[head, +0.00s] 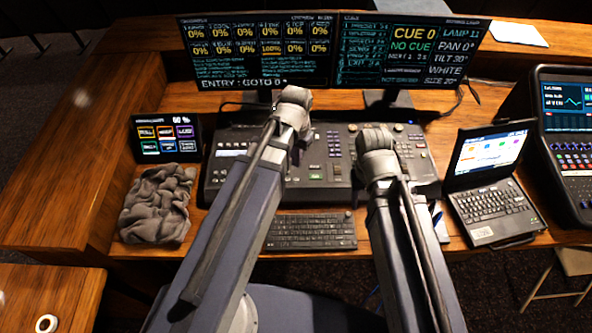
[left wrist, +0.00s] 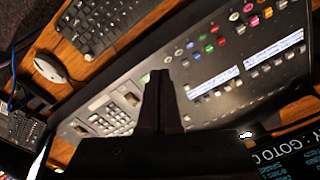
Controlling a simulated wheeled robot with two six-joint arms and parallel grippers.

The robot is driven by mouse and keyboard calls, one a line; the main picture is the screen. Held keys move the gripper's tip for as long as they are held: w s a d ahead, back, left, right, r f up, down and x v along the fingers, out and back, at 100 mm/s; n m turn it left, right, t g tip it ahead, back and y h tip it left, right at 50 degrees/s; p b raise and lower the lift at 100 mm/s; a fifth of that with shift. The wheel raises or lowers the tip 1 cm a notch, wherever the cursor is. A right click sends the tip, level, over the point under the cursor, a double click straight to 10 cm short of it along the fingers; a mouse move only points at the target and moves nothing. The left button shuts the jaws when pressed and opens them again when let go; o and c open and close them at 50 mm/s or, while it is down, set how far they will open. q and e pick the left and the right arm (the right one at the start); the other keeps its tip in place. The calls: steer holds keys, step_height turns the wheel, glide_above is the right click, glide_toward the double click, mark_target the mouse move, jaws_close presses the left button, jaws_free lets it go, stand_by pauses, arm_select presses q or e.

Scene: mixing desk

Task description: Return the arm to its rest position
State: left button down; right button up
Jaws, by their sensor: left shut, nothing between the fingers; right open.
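My left arm (head: 232,205) comes up from the bottom of the head view, its top joint over the lighting console (head: 333,184). In the left wrist view my left gripper (left wrist: 161,88) is shut, its dark fingers together with nothing between them, above the console (left wrist: 226,112). Its fingers cannot be made out in the head view. My right arm (head: 398,235) rises beside it, its top joint over the console's right part. The right gripper's fingers do not show.
Two monitors (head: 258,52) stand behind the console. A keyboard (head: 316,231) lies in front of it. A crumpled grey cloth (head: 157,204) and a small touchscreen (head: 166,139) are at left. A laptop (head: 487,190) and another console (head: 568,130) are at right. A mouse (left wrist: 50,69) shows in the wrist view.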

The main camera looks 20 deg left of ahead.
arm_select(q)
steer(key=s+d+f+m+y+b, duration=0.1)
steer(key=s+d+f+b, duration=0.3)
steer(key=s+d, duration=0.4)
steer(key=shift+s+d+f, duration=0.15)
steer(key=shift+s+d, duration=0.1)
steer(key=shift+d, duration=0.15)
